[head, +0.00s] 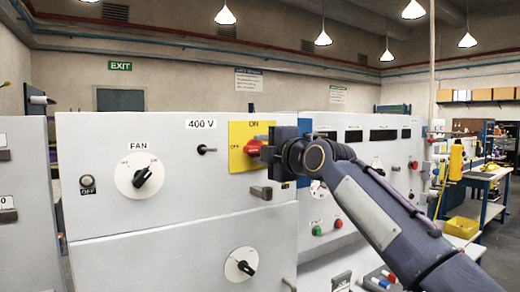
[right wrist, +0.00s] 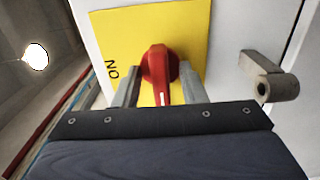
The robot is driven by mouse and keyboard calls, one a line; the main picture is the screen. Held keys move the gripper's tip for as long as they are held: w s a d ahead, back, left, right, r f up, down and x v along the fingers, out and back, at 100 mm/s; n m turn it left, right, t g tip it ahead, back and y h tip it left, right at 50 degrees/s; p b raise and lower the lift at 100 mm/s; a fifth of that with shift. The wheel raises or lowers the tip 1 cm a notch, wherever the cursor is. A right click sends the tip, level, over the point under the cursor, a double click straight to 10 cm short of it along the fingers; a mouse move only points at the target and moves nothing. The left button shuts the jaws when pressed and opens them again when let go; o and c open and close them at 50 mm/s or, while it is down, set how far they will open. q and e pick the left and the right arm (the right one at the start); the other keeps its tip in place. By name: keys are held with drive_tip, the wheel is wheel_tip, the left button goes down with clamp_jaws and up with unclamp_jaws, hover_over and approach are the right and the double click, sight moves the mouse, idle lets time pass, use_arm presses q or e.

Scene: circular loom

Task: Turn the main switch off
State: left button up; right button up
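The main switch is a red rotary knob (head: 252,147) on a yellow plate (head: 238,132) marked ON at its top, on the grey cabinet front. In the right wrist view the knob (right wrist: 160,68) has a narrow red grip with a white line. My right gripper (right wrist: 161,82) has one finger on each side of the knob. The fingers are apart, with gaps beside the narrow grip; whether a fingertip touches the round base I cannot tell. In the head view my right gripper (head: 262,150) partly hides the plate and knob. My left gripper is not in view.
A FAN dial (head: 139,176) and a lower dial (head: 241,264) are on the same cabinet. A grey latch handle (right wrist: 270,77) sits close beside the yellow plate. A panel with red and green buttons (head: 317,231) stands to the right, behind my arm.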

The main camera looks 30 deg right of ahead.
drive_tip(key=shift+s+f, duration=0.1)
drive_tip(key=shift+s, duration=0.05)
drive_tip(key=s+b, duration=0.3)
drive_tip(key=s, duration=0.3)
drive_tip(key=shift+s+d+b, duration=0.25)
drive_tip(key=shift+s+b, duration=0.05)
